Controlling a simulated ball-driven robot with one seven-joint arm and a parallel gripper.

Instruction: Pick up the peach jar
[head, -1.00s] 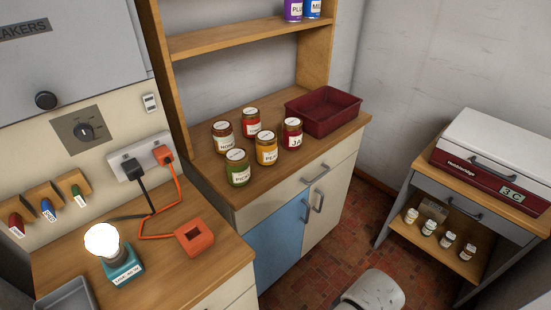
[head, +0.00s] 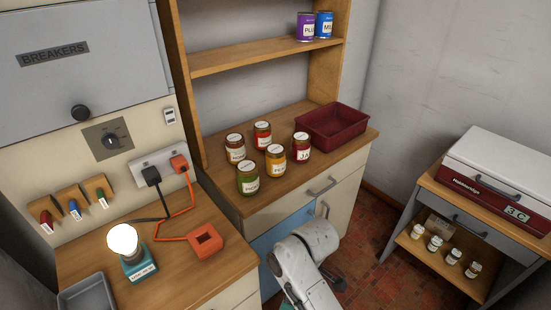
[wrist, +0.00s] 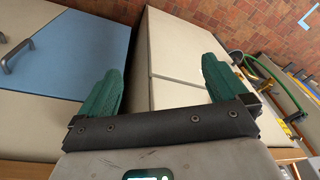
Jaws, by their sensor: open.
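The peach jar (head: 275,160) has orange contents, a pale lid and a label that starts "PEA" in the earlier head frame. It stands upright on the wooden counter in the front row of a cluster of jars. My gripper (wrist: 161,85) is open and empty in the wrist view, its two green fingers wide apart over cabinet fronts and floor. In the head view my arm is low, in front of the cabinet and below the counter, well apart from the jar. Only a bit of green shows there at the bottom edge. The jar is not in the wrist view.
A green jar (head: 248,178), a honey jar (head: 235,148), a red jar (head: 262,135) and a dark red jar (head: 301,147) stand close around it. A dark red tray (head: 333,128) is at the right. A shelf (head: 265,57) with two cans hangs above. The counter's front strip is clear.

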